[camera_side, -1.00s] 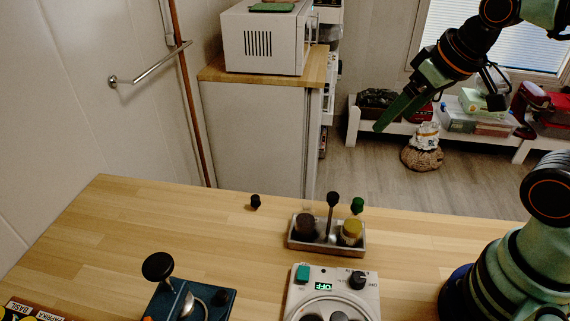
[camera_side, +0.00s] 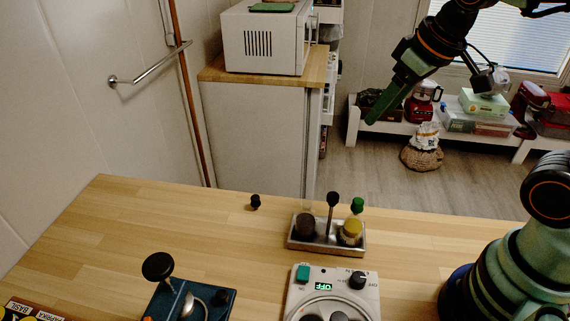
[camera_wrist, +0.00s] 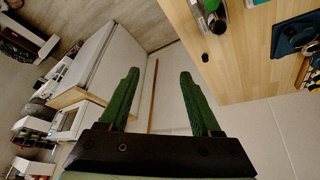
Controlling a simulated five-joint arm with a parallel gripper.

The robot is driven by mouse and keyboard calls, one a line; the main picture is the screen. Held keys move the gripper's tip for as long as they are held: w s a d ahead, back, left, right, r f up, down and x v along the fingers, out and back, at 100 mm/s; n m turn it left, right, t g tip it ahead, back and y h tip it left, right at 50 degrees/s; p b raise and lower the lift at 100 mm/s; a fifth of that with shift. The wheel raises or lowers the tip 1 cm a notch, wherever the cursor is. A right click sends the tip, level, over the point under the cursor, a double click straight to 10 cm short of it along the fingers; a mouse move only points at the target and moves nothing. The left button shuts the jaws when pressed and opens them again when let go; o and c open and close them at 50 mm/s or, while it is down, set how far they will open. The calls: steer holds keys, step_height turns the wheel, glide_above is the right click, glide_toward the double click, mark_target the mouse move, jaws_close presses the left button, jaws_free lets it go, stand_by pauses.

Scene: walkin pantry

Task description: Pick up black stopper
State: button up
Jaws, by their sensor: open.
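The black stopper (camera_side: 255,202) is a small dark piece standing alone on the wooden counter, near its far edge, left of the metal cruet tray. In the wrist view the stopper (camera_wrist: 205,57) shows as a small black spot near the counter's edge, right of the fingers. My gripper (camera_side: 372,120) is high above and beyond the counter's far edge, up and to the right of the stopper in the side view. Its green fingers (camera_wrist: 158,75) are apart with nothing between them in the wrist view.
The metal cruet tray (camera_side: 328,248) with bottles and a tall black-knobbed handle stands right of the stopper. A white device with a dial (camera_side: 300,300) and a blue box with a black knob (camera_side: 160,303) are nearer. The counter (camera_side: 150,225) around the stopper is clear.

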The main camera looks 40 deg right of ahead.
steer(key=w+a+n+g, duration=0.1)
steer(key=w+a+n, duration=0.25)
steer(key=w, duration=0.25)
steer(key=n+g, duration=0.4)
steer(key=n, duration=0.5)
glide_toward(255, 197)
step_height(255, 197, down, 10)
steer(key=shift+a+f, duration=0.1)
steer(key=shift+f, duration=0.05)
jaws_close()
